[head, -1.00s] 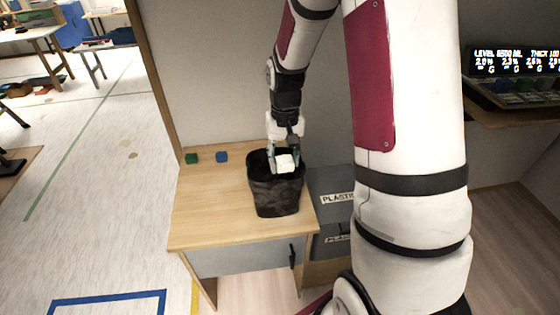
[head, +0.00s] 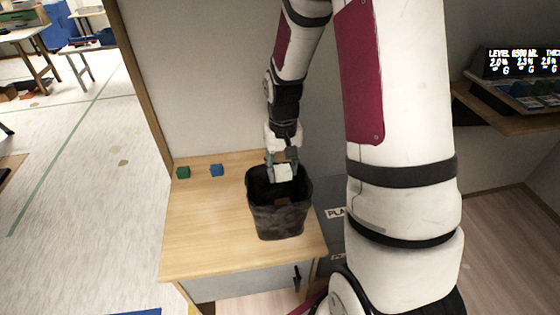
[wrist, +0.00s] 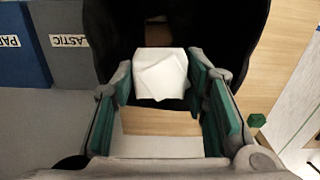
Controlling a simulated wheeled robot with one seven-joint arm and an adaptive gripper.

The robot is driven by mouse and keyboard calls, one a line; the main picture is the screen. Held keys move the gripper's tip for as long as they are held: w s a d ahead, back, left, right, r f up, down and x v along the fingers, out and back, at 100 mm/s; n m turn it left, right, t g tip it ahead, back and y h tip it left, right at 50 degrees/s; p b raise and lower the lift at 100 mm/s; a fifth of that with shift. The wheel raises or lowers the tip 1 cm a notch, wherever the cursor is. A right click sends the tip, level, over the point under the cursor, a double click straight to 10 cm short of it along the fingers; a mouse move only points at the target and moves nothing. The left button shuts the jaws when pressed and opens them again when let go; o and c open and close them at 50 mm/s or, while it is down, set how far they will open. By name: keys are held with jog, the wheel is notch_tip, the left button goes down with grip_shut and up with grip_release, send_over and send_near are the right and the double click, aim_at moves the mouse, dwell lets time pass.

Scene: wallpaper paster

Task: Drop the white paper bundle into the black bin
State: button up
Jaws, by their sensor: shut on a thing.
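The white paper bundle (head: 284,173) is a small pale block held between the fingers of my gripper (head: 283,163). The gripper is shut on it. In the head view, both are at the mouth of the black bin (head: 280,217), toward its back rim. The bin stands upright on the wooden table. In the wrist view, the bundle (wrist: 160,75) sits between the green-padded fingertips (wrist: 160,84), with the bin's dark wall (wrist: 112,38) around its far side. I cannot tell how deep the bundle is inside the bin.
A green block (head: 183,172) and a blue block (head: 217,170) lie on the wooden table (head: 205,230), left of the bin. Grey labelled containers (head: 333,225) stand right of the table. A wall rises behind it. The table's front left is clear.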

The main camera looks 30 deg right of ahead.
aim_at(283, 169)
jog(key=shift+f, duration=0.65)
jog(key=o, duration=1)
jog(key=shift+c, duration=0.2)
notch_tip(283, 169, up, 11)
jog(key=shift+f, duration=0.2)
jog(key=shift+r, duration=0.7)
